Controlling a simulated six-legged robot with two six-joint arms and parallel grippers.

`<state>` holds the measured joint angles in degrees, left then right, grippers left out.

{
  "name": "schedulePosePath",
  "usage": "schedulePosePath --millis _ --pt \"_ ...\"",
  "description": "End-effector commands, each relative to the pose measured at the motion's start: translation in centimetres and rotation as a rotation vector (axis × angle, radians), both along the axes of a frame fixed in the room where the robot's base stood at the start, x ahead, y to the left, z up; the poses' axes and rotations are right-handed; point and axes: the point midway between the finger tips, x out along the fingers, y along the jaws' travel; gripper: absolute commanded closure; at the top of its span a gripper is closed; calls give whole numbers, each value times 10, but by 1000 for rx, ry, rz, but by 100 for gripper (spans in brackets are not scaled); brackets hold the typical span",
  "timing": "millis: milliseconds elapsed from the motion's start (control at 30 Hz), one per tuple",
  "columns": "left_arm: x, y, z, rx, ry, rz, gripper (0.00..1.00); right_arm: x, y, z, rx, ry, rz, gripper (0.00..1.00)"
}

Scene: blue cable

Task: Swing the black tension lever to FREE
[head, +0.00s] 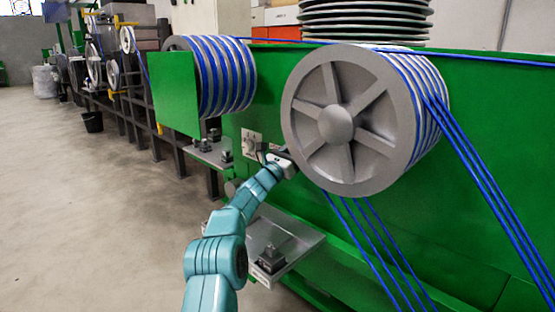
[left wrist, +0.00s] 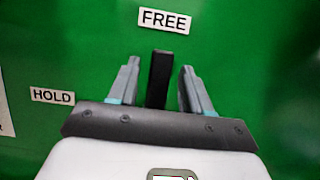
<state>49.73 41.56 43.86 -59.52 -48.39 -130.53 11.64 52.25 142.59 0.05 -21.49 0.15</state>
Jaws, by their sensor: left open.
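The black tension lever (left wrist: 160,78) shows in the left wrist view against a green panel. It stands upright, its top just below the white FREE label (left wrist: 165,20). The HOLD label (left wrist: 53,96) is lower and to the left. My left gripper (left wrist: 160,70) is open, with one finger on each side of the lever and a visible gap on both sides. The base of the lever is hidden behind the gripper body. In the head view my left gripper (head: 272,153) is at the green panel, beside the large grey wheel; the lever cannot be made out there.
The large grey spoked wheel (head: 338,124) with blue cable (head: 477,170) is close on the right of my gripper. A white plate with a dial (head: 251,143) is just left of it. A grey shelf (head: 290,238) juts out below. Open floor (head: 90,210) lies left.

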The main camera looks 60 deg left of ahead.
Motion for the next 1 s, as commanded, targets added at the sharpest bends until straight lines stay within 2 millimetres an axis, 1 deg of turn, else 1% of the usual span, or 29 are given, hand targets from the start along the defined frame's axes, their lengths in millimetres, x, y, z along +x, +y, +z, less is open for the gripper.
schedulePosePath --millis 33,100,267,500,600,700,800,1000 --pt "-7 -1 -4 -1 1 1 51 2 0 -5 -2 -7 -1 51" --pt "-16 -3 -8 -1 2 2 51 4 -1 -6 -2 -12 -1 51" --pt "-46 -9 -7 0 1 3 51 6 -1 -10 -4 -21 -2 51" --pt "-97 -21 -6 0 1 4 51 7 -1 -9 -4 -23 -3 51" --pt "-114 -25 -6 1 0 4 51 6 -1 -8 -4 -21 -2 51" --pt "-126 -28 -6 0 1 2 51 6 -1 -7 -3 -19 -3 51" --pt "-131 -30 -7 1 0 1 51 5 -1 -7 -3 -18 -2 51" --pt "-133 -30 -7 1 0 1 51 5 -1 -7 -3 -17 -2 51"
